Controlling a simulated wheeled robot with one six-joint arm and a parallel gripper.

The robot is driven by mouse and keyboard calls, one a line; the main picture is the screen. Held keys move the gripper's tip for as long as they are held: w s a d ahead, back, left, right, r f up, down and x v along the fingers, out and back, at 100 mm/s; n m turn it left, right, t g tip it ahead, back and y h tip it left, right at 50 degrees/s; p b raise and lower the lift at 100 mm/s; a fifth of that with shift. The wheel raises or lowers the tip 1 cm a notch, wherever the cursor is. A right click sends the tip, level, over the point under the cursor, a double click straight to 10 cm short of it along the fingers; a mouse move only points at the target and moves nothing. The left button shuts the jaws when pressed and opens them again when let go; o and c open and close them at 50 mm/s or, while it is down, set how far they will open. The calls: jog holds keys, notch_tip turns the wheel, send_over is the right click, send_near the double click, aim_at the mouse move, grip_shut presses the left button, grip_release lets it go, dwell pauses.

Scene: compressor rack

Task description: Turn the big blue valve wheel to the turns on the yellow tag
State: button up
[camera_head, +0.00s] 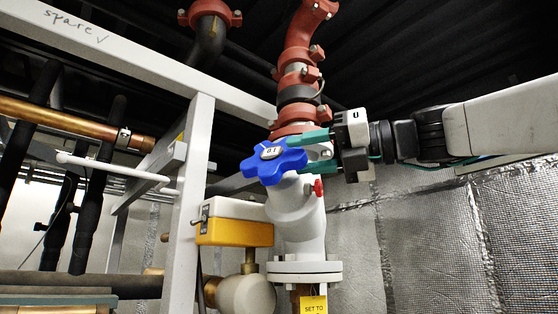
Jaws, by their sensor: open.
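The big blue valve wheel (273,160) has several rounded lobes and a small white hub label that seems to read "0.1". It sits on a white valve body (297,218) in the middle of the head view. The yellow tag (313,305) hangs low on the pipe below. It reads "SET TO", and the rest is cut off by the bottom edge. My gripper (303,152) comes in from the right with teal fingers open at the wheel's right side. I cannot tell whether the fingers touch the wheel or straddle a lobe.
A small red knob (318,188) is on the valve body's right, just below my gripper. A yellow and white box (235,222) is at lower left. A white frame post (188,190) stands left of it. Red pipe (297,75) rises above. The right side is fairly clear.

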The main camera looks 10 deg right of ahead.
aim_at(280, 159)
jog(key=shift+x, duration=2.55)
grip_shut()
